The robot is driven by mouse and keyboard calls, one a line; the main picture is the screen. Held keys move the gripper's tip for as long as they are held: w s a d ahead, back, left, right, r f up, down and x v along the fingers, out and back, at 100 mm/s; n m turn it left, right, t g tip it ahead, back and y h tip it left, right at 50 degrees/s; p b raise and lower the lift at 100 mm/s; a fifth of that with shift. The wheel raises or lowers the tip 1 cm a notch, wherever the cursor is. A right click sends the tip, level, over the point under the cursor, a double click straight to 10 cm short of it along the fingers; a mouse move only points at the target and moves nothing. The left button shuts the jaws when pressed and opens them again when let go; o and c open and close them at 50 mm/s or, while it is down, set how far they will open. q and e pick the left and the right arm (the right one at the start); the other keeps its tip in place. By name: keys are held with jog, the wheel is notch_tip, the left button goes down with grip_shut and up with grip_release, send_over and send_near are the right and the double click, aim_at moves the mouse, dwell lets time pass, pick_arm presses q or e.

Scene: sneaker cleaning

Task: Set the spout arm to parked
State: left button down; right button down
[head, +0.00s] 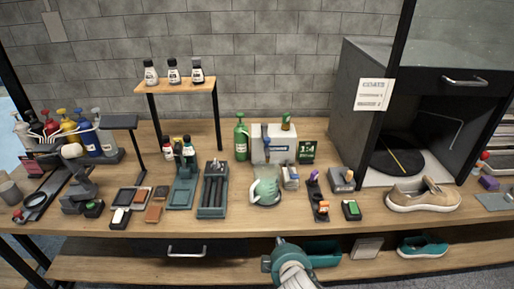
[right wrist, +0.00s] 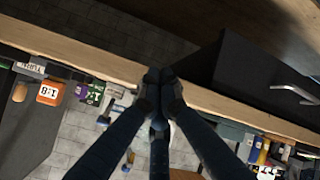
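A white dispenser box (head: 280,150) with a blue stripe stands at the middle back of the bench. A slim blue upright part (head: 265,139) at its front left looks like the spout arm; its exact setting is too small to tell. A pale green clear jug (head: 265,187) stands in front of the box, below that part. My right gripper (head: 281,243) is low at the bench's front edge, below and apart from the jug. In the right wrist view its dark fingers (right wrist: 158,82) meet at the tips with nothing seen between them. My left gripper is not in view.
A green bottle (head: 241,138) stands left of the box and a dark green card (head: 307,151) right of it. A tray of tools (head: 212,208) lies left of the jug. A dark booth (head: 373,130) and a tan sneaker (head: 423,196) are at the right.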

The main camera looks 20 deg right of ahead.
aim_at(266, 138)
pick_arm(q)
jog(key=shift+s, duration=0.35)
pick_arm(e)
jog(key=w+a+r+n+t, duration=0.1)
jog(key=w+r+n+t, duration=0.1)
jog(key=w+r, duration=0.2)
jog(key=w+a+r+n+t, duration=0.2)
jog(key=w+r+n+t, duration=0.1)
jog(key=r, duration=0.8)
jog(key=w+a+r+n+t+y, duration=0.1)
jog(key=w+a+r+n+t, duration=0.1)
jog(key=w+r, duration=0.4)
jog(key=shift+a+r+n+t, duration=0.15)
jog(key=shift+r+n+t, duration=0.35)
jog(key=shift+r, duration=0.45)
jog(key=shift+w, duration=0.1)
